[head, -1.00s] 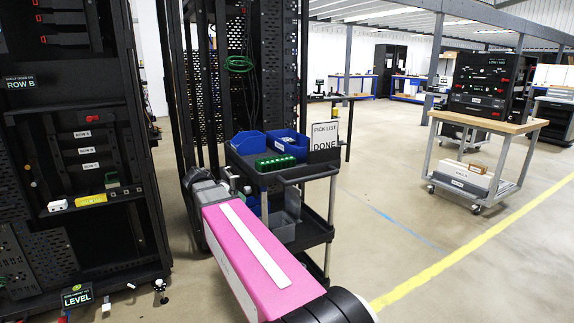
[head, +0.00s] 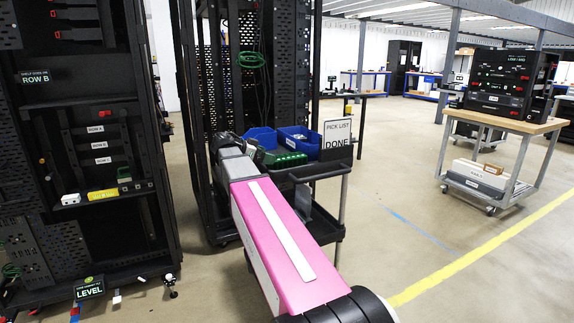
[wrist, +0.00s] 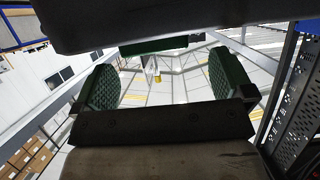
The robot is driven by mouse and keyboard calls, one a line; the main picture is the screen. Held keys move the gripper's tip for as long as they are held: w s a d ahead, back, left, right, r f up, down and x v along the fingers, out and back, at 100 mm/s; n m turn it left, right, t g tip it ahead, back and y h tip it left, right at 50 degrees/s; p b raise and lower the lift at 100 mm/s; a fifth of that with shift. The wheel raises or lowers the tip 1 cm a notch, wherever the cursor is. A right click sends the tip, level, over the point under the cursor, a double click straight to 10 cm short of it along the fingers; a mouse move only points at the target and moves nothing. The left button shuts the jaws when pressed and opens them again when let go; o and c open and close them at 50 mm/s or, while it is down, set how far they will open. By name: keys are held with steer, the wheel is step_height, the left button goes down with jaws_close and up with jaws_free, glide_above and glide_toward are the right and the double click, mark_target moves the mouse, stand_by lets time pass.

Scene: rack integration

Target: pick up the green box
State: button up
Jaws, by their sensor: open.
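A green box (head: 291,160) with rows of bright green spots lies on the top tray of the black cart (head: 322,171), in front of the blue bins. My gripper (head: 260,154) is at the left end of this box in the head view, partly hidden behind my pink arm. I cannot tell whether it touches the box. In the wrist view my gripper (wrist: 158,88) is open, with its two green textured pads wide apart and nothing clearly between them. A dark green edge (wrist: 160,46) shows beyond the pads; I cannot tell whether it is the box.
A tall black rack (head: 95,130) is at the left; another black rack (head: 245,60) stands behind the cart. A wooden-topped trolley (head: 508,124) is at the right. The floor between is clear.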

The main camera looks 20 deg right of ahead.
mark_target(278, 158)
steer(key=x, duration=0.5)
steer(key=shift+s+d+r, duration=0.1)
steer(key=shift+s+d, duration=0.05)
steer(key=c, duration=1.2)
